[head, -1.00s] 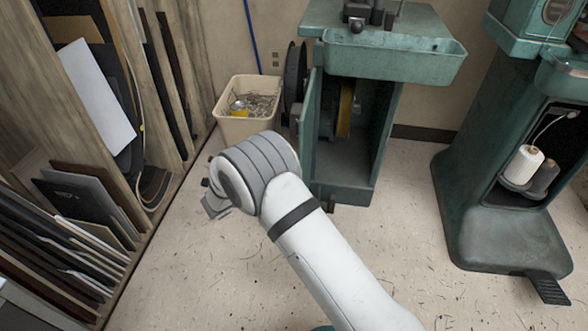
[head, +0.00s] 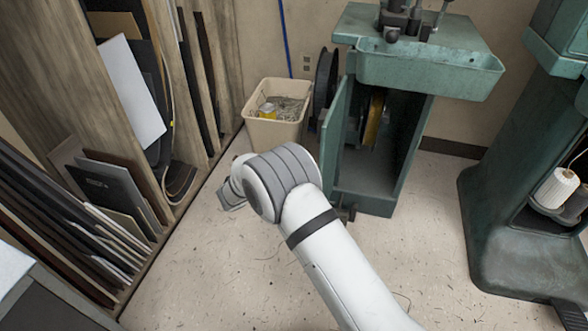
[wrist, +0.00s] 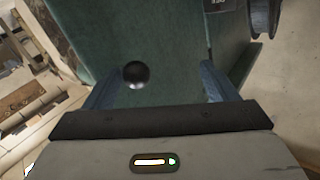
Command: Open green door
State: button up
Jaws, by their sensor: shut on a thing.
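The green door (head: 337,135) hangs at the left side of a green cabinet (head: 366,198) in the head view. It stands swung out, so the cabinet's inside shows. In the wrist view a green panel (wrist: 165,35) with a round black knob (wrist: 136,74) fills the space ahead. My gripper (wrist: 157,85) has one finger on each side of the knob, which is nearer the left finger. The fingers look well apart and their contact cannot be seen. In the head view my wrist is left of the door, and the fingertips are hard to make out.
A beige bin (head: 275,118) with scraps and a black reel (head: 325,80) stand behind the door. A rack of sheets (head: 110,195) fills the left. A second green machine (head: 500,215) stands at the right.

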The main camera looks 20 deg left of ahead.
jog(key=shift+w, duration=0.3)
jog(key=shift+s+a, duration=0.15)
jog(key=shift+c, duration=0.4)
jog(key=p+v, duration=0.2)
jog(key=v, duration=0.4)
jog(key=shift+s+a+p, duration=0.1)
jog(key=shift+s+p, duration=0.2)
jog(key=shift+p, duration=0.05)
jog(key=shift+c, duration=0.8)
jog(key=shift+s+a, duration=0.25)
jog(key=shift+s, duration=0.3)
